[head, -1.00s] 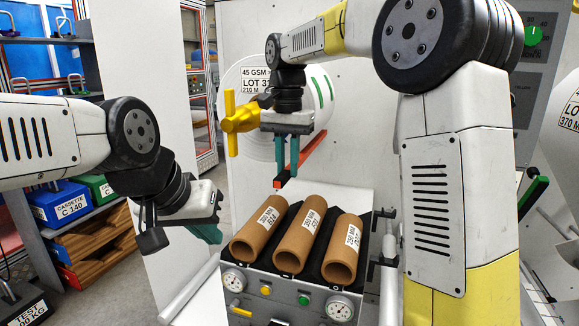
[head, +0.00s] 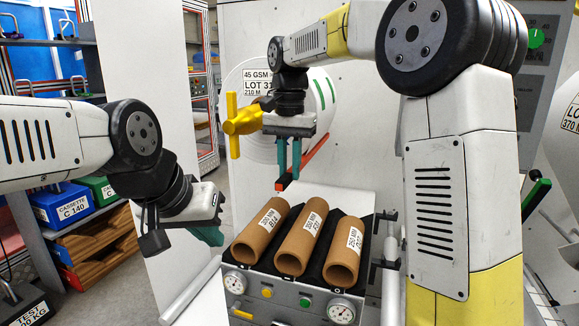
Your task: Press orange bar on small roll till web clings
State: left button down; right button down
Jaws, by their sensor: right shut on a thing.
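The white roll (head: 258,110) with the "45 GSM, LOT 31" label and green stripes stands behind my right gripper, in front of the pale machine panel. It is partly hidden by that gripper and a yellow handle. My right gripper (head: 289,165), its teal fingers pointing down, is shut on the orange-red bar (head: 316,153). The bar slants up to the right across the roll's lower right part; I cannot tell whether it touches the roll. My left gripper (head: 207,236) is low at the left, away from the roll. Only part of its teal fingers shows.
A yellow T-shaped handle (head: 233,125) is beside the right wrist. Several brown cardboard cores (head: 301,240) lie in a black cradle below, above a panel with gauges (head: 341,312). Shelves with blue and green cassettes (head: 62,204) stand at the left.

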jog(key=shift+s+d+f, duration=0.2)
jog(key=shift+d+f, duration=0.4)
jog(key=shift+f, duration=0.05)
jog(key=shift+s+d+f, duration=0.2)
jog(key=shift+d+f, duration=0.4)
